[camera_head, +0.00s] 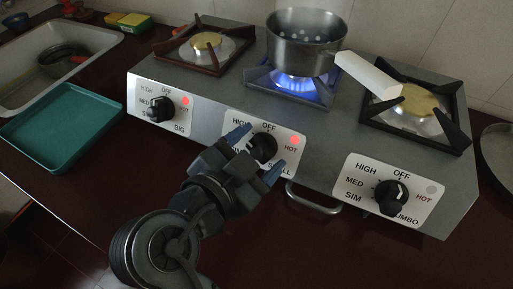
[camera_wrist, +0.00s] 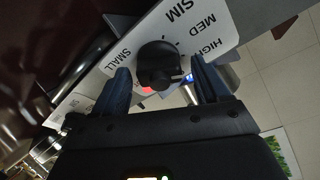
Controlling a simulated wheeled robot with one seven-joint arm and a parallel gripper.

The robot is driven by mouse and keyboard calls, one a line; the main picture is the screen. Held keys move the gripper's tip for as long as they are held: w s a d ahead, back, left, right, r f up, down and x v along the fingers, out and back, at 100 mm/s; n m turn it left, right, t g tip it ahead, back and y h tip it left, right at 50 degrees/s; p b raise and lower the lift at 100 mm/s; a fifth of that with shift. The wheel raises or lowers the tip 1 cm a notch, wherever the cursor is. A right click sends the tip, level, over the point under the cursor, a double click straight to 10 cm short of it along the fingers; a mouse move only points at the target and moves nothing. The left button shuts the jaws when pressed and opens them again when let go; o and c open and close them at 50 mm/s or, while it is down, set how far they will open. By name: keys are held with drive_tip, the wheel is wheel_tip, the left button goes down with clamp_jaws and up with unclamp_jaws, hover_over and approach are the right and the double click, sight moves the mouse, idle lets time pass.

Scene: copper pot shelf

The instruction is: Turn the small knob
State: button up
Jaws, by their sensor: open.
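The small knob (camera_head: 263,148) is black and round, on the white middle panel (camera_head: 237,127) of the stove, whose lettering is partly hidden by my gripper. My gripper (camera_head: 259,152) is open in front of it, with one blue finger at the knob's upper left and the other at its lower right. In the wrist view the small knob (camera_wrist: 158,65) sits between the two blue fingers (camera_wrist: 160,84), with "SMALL" printed beside it. I cannot tell whether either finger touches it. A red light is lit on its panel.
A metal pot (camera_head: 306,42) with a white handle (camera_head: 368,74) stands over the middle burner's blue flame (camera_head: 298,84). The BIG knob (camera_head: 161,109) is left, the JUMBO knob (camera_head: 391,197) right. A metal bar handle (camera_head: 313,199) lies below. A green tray (camera_head: 61,127) is at left.

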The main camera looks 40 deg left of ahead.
drive_tip(key=c, duration=1)
drive_tip(key=shift+o, duration=0.2)
drive_tip(key=n+p, duration=0.1)
drive_tip(key=n, duration=0.3)
drive_tip(key=shift+y+p, duration=0.35)
drive_tip(key=shift+y, duration=0.05)
drive_tip(key=n+p, duration=0.2)
drive_tip(key=n, duration=0.2)
drive_tip(key=shift+r+y, duration=0.15)
drive_tip(key=shift+y, duration=0.25)
drive_tip(key=n+y+p, duration=0.1)
drive_tip(key=n+p, duration=0.3)
drive_tip(key=n, duration=0.1)
drive_tip(key=shift+n+g, duration=0.3)
drive_tip(key=shift+n+p, duration=0.75)
drive_tip(key=shift+n, duration=0.15)
drive_tip(key=shift+f, duration=0.2)
drive_tip(key=shift+c, duration=0.4)
